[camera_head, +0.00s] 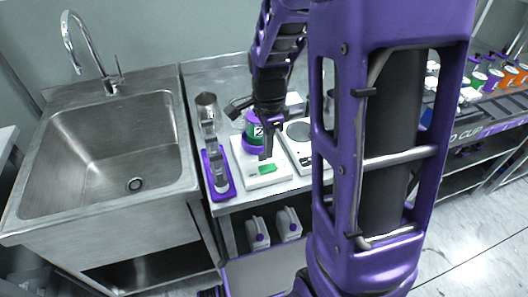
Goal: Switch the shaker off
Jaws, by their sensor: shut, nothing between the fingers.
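The shaker (247,172) is a white, flat-based device on the steel counter, seen in the head view. A container with purple and green parts (251,134) stands toward its back, partly hidden by my arm. A green patch (267,169), which looks like a lit switch, shows on the front part of its top. My gripper (266,156) is shut and empty, pointing down just above and behind the green patch in the picture. I cannot tell whether the fingertips touch the shaker.
A metal vessel in a purple stand (219,186) is close on the left, beside the sink (110,150). A white device with a round grey plate (299,131) is close on the right. White jugs (288,224) stand below. Coloured cups (494,78) are far right.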

